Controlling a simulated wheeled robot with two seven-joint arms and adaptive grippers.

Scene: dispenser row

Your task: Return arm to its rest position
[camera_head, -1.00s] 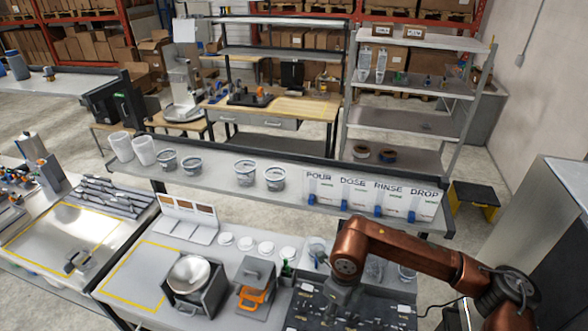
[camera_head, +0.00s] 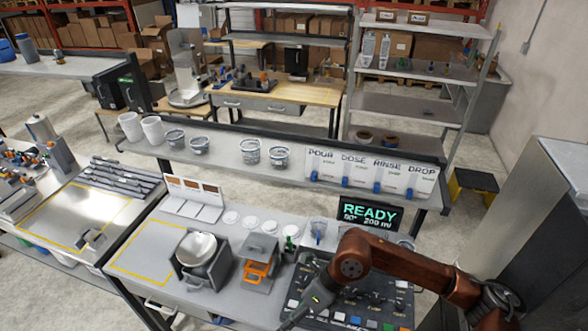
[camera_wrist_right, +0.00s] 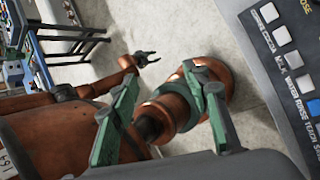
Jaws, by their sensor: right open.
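My right arm (camera_head: 400,262), copper-coloured, reaches in from the lower right over the dark button panel (camera_head: 375,300). Its gripper (camera_head: 292,319) hangs at the panel's left front edge, small and partly cut off by the frame. In the right wrist view its two green fingers (camera_wrist_right: 160,78) are spread with nothing between them. Beyond them are bare floor and my own copper body parts. A small dark gripper, my left one (camera_wrist_right: 150,57), shows there with its prongs apart, clear of everything. It does not show in the head view.
A lit display (camera_head: 369,214) reads READY, 90°, 200 ml. Left of the panel stand an orange-handled device (camera_head: 258,270) and a silver bowl (camera_head: 197,248) in a grey holder. Dispensers marked POUR, DOSE, RINSE, DROP (camera_head: 372,172) line the shelf. A grey cabinet (camera_head: 545,220) stands at right.

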